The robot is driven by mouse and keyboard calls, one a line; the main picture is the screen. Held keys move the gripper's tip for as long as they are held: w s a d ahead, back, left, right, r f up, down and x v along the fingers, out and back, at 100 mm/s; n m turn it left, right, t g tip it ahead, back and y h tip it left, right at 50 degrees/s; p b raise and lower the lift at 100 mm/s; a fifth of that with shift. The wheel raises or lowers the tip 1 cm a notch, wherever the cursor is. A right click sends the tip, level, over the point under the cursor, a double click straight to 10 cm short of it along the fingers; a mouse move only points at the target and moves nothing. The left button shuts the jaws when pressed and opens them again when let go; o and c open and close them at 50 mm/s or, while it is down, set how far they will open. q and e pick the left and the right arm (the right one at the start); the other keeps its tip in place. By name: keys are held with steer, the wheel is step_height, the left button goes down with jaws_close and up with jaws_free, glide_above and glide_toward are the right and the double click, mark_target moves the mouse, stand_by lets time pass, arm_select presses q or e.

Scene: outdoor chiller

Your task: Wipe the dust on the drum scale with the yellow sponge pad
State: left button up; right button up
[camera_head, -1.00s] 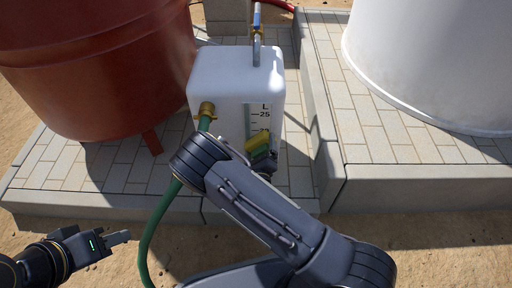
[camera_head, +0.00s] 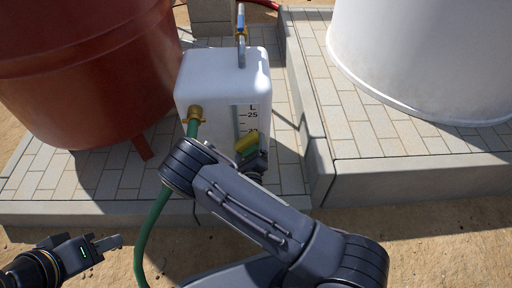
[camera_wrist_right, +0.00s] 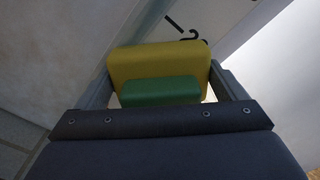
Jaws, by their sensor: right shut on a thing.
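The white drum (camera_head: 212,82) stands on the paving with its scale (camera_head: 249,119) on the front face; the marks "L" and "25" show, and the lower part is hidden behind my right arm and the sponge. The yellow sponge pad (camera_head: 246,144) with a green backing is in my right gripper (camera_head: 252,158), in front of the scale. In the right wrist view the yellow sponge pad (camera_wrist_right: 160,62) sits between both fingers, close to the drum face; I cannot tell whether it touches. My left gripper (camera_head: 108,243) is low at the left, empty, its fingers appearing close together; its opening is unclear.
A green hose (camera_head: 156,225) runs from the brass fitting (camera_head: 195,114) down past my right arm. A large red-brown tank (camera_head: 85,75) stands left, a white tank (camera_head: 420,60) right on a raised paved step (camera_head: 400,172).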

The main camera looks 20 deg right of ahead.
steer(key=shift+w+a+r+y, duration=0.15)
steer(key=shift+w+a, duration=0.1)
steer(key=shift+a, duration=0.2)
steer(key=shift+w+a+r+y, duration=0.1)
steer(key=shift+w+a+y, duration=0.1)
steer(key=shift+a, duration=0.25)
steer(key=shift+s+a, duration=0.3)
steer(key=shift+s, duration=0.2)
steer(key=shift+d+p+v, duration=0.15)
steer(key=shift+p+v, duration=0.1)
steer(key=shift+v, duration=1)
steer(key=shift+d+p+v, duration=0.1)
steer(key=shift+p+v, duration=0.15)
steer(key=shift+v, duration=0.95)
steer(key=shift+s+f, duration=0.1)
steer(key=shift+f, duration=0.1)
steer(key=shift+s, duration=0.1)
steer(key=shift+v, duration=1.4)
